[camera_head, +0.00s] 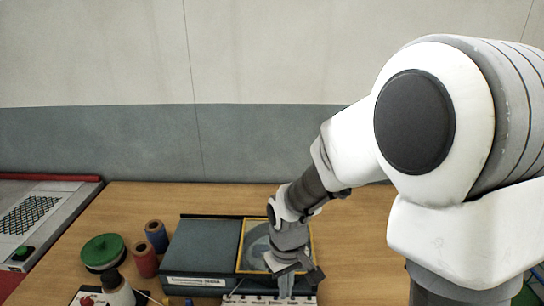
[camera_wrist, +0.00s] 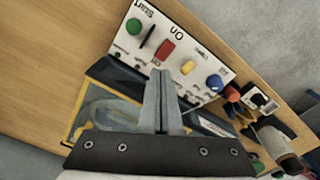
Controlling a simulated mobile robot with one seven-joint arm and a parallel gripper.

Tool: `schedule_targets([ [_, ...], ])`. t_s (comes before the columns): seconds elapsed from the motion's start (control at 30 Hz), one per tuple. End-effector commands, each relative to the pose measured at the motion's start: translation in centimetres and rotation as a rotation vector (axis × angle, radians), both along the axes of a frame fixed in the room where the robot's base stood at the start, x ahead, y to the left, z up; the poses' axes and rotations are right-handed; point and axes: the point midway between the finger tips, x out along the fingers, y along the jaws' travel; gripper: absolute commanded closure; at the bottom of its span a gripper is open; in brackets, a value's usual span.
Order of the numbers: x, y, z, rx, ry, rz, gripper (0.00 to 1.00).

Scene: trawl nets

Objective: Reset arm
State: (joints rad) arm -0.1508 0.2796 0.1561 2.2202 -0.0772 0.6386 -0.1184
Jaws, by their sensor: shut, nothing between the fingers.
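My gripper (camera_head: 287,286) is at the end of my arm, which reaches in from the right over the wooden table. In the wrist view its two fingers (camera_wrist: 161,76) are together with nothing between them. They point toward a white control panel (camera_wrist: 150,58) with a green button (camera_wrist: 133,26), a red rocker switch (camera_wrist: 167,47), a yellow knob (camera_wrist: 188,67) and a blue knob (camera_wrist: 214,82). I cannot tell whether the fingertips touch the panel. In the head view the gripper hides part of this panel (camera_head: 236,299) at the bottom edge.
A dark flat box (camera_head: 203,248) with a yellow-framed window (camera_head: 243,243) lies behind the panel. Left of it stand a red spool (camera_head: 144,260), a blue spool (camera_head: 156,237) and a green round lid (camera_head: 103,252). The table (camera_head: 140,203) is bare toward the wall.

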Motion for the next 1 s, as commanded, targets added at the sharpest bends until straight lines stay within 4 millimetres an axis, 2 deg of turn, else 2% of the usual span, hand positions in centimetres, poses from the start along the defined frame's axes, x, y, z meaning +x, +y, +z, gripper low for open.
schedule_targets([
  [0.27,-1.0,-3.2,6.9,0.004,-0.123,-0.112,1.00],
  [0.4,-2.5,-5.0,10.5,0.014,-0.193,-0.185,1.00],
  [0.6,-5.4,-7.3,14.9,0.038,-0.293,-0.286,1.00],
  [0.8,-8.7,-9.1,18.0,0.075,-0.387,-0.383,1.00],
  [1.0,-11.4,-10.1,19.7,0.108,-0.453,-0.448,1.00],
])
